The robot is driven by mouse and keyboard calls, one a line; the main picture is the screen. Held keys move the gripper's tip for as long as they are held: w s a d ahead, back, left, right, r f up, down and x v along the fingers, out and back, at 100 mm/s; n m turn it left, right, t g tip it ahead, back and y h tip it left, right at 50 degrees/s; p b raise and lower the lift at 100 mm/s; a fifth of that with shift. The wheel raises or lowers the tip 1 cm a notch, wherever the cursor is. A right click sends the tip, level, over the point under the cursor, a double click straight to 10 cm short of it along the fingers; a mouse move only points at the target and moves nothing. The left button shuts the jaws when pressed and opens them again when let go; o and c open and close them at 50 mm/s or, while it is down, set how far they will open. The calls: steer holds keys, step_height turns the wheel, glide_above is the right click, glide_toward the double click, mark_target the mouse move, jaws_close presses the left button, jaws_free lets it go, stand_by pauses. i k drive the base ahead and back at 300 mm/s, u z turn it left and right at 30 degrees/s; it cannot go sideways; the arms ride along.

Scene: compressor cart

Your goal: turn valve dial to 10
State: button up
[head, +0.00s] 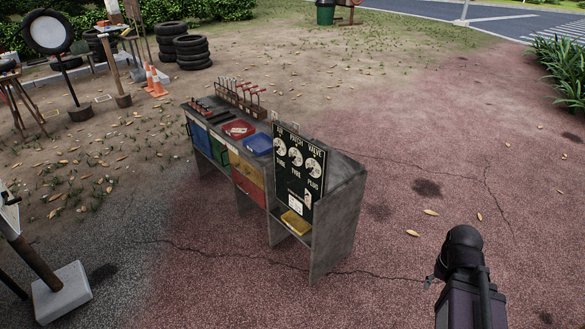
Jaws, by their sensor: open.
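The black panel (298,180) stands upright at the right end of the grey cart. It has three round white dials in a row. The valve dial (312,166) is the rightmost, under the word VALVE; its pointer and numbers are too small to read. My dark arm rises at the bottom right, and a small part of my gripper (431,282) shows at its left side. The gripper is open and holds nothing that I can see. It is well apart from the panel, to the right of and nearer than the cart; most of it is hidden by the arm.
The cart (340,222) holds a red tray (238,129), a blue tray (259,144) and a rack of red-handled tools (240,93). A yellow item (296,222) lies on its low shelf. Open paving lies between my arm and the cart. Tyres and cones stand far left.

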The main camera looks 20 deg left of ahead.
mark_target(313, 168)
steer(key=u, duration=0.5)
steer(key=i, duration=0.5)
steer(key=u, duration=0.7)
steer(key=i, duration=0.55)
steer(key=u, duration=0.25)
